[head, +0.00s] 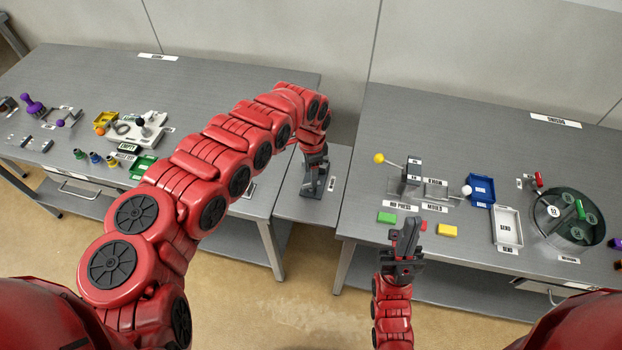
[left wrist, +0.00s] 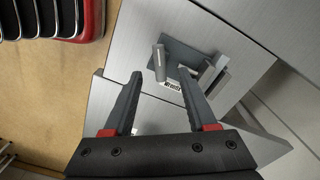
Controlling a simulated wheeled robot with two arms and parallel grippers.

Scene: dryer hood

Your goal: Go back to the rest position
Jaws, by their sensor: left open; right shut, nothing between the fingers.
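My left arm arches over the left table in the head view. My left gripper (head: 315,166) points down above the small middle table (head: 340,165), close to a dark fixture there. In the left wrist view the left gripper (left wrist: 160,88) has its fingers spread wide with nothing held between them. A grey post (left wrist: 159,62) on the fixture's dark base shows beyond the fingertips; I cannot tell the exact gap.
The left table (head: 200,70) carries purple-knobbed parts, a white device (head: 138,128) and a green tray (head: 143,167). The right table (head: 450,115) holds a yellow-knobbed lever (head: 379,158), a blue bin (head: 481,190), a white tray (head: 507,226) and a round dial unit (head: 567,217).

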